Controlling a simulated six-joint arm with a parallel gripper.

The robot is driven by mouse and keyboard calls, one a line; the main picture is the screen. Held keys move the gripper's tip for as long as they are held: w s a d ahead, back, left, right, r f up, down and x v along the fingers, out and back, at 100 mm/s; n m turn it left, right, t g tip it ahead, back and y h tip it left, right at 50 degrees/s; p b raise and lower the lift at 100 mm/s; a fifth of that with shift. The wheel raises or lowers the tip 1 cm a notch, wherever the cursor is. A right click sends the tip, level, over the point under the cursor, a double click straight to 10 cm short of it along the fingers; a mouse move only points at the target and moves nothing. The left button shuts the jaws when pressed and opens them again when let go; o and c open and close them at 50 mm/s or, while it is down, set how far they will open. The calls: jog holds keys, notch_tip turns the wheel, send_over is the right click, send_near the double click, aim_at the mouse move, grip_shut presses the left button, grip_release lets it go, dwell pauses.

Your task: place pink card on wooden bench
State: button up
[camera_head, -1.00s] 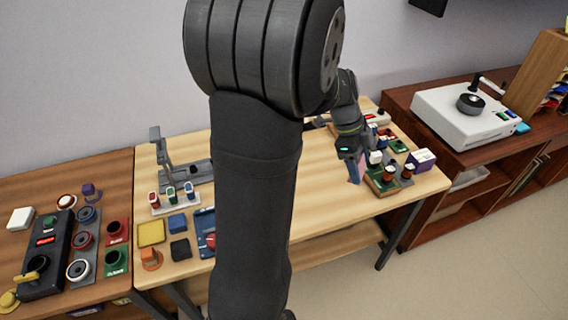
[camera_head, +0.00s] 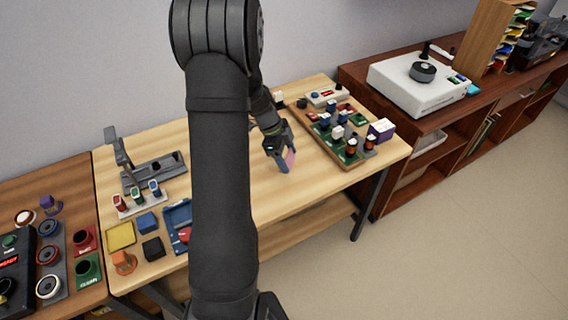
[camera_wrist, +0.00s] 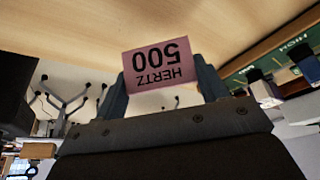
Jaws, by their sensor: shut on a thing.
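My gripper (camera_head: 278,148) is shut on the pink card (camera_head: 289,160), which it holds by its sides. In the wrist view the card (camera_wrist: 160,66) sits between the two fingers and reads "500 HERTZ" upside down. The wooden bench (camera_head: 305,190) is the light-wood table beneath it. The card is over a bare stretch of the bench, left of the green-and-brown tray. I cannot tell whether its lower edge touches the bench top.
A tray (camera_head: 321,133) with several small coloured blocks stands at the bench's right, with a white-and-purple box (camera_head: 381,130) beside it. A grey stand (camera_head: 150,172), a blue tray (camera_head: 176,214) and small blocks occupy the left. The bench's middle is clear.

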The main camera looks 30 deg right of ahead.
jog(key=shift+w+a+f, duration=0.15)
jog(key=shift+w+f, duration=0.2)
jog(key=shift+f, duration=1.85)
jog(key=shift+f, duration=0.1)
jog(key=o, duration=0.9)
jog(key=shift+o, duration=0.2)
jog(key=v, duration=1.2)
